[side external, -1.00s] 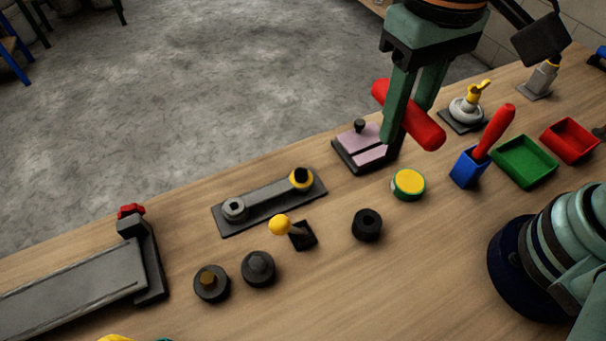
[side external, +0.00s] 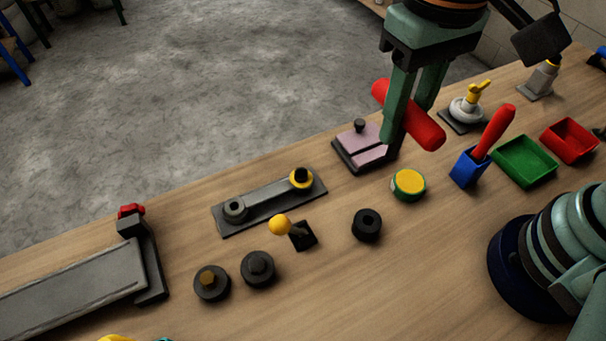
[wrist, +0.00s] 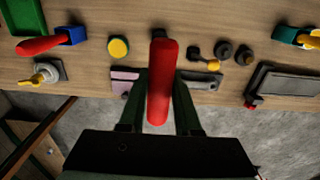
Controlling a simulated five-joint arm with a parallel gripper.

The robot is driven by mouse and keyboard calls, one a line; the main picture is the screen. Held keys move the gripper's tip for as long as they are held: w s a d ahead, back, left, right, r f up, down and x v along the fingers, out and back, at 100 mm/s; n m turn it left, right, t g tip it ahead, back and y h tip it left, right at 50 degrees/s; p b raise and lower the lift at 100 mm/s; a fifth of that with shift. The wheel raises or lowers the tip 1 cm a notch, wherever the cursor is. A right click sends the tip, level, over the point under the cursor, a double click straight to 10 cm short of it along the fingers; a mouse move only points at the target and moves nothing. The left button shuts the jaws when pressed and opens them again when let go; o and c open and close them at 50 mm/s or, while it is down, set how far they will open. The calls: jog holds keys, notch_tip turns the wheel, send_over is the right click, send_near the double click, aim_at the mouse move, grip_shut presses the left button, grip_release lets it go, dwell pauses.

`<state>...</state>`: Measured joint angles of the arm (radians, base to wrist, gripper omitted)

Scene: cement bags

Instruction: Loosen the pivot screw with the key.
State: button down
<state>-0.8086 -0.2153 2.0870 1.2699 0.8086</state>
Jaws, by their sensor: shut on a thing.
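My gripper (side external: 408,122) is shut on a thick red handle (side external: 427,131), which seems to be the key's. It is held tilted above the far edge of the table. In the wrist view the handle (wrist: 160,85) lies between the fingers, and I cannot make out a key tip. A dark plate (side external: 272,205) lies left of my gripper. It carries a bar with a grey round socket head (side external: 234,209) at its left end and a yellow-ringed black socket (side external: 301,178) at its right end. I cannot tell which is the pivot screw. My gripper is apart from both.
A pink-topped block (side external: 360,142) stands just below and left of my gripper. A yellow-green disc (side external: 409,184), a black ring (side external: 367,225), a yellow-knobbed lever (side external: 280,225) and a blue holder (side external: 468,168) with another red handle stand nearer.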

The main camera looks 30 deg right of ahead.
jog(key=w+a+f+n, duration=0.1)
jog(key=w+a+f, duration=0.2)
jog(key=w, duration=0.3)
jog(key=w+a+f+n, duration=0.1)
jog(key=w+a+f, duration=0.2)
jog(key=w+f, duration=0.2)
jog(key=shift+w+f+n, duration=0.3)
jog(key=shift+w+n, duration=0.1)
jog(key=shift+w, duration=0.6)
jog(key=shift+f, duration=0.15)
send_over(301, 176)
jog(key=shift+f, duration=2.75)
jog(key=shift+f, duration=0.85)
jog(key=shift+n, duration=1.2)
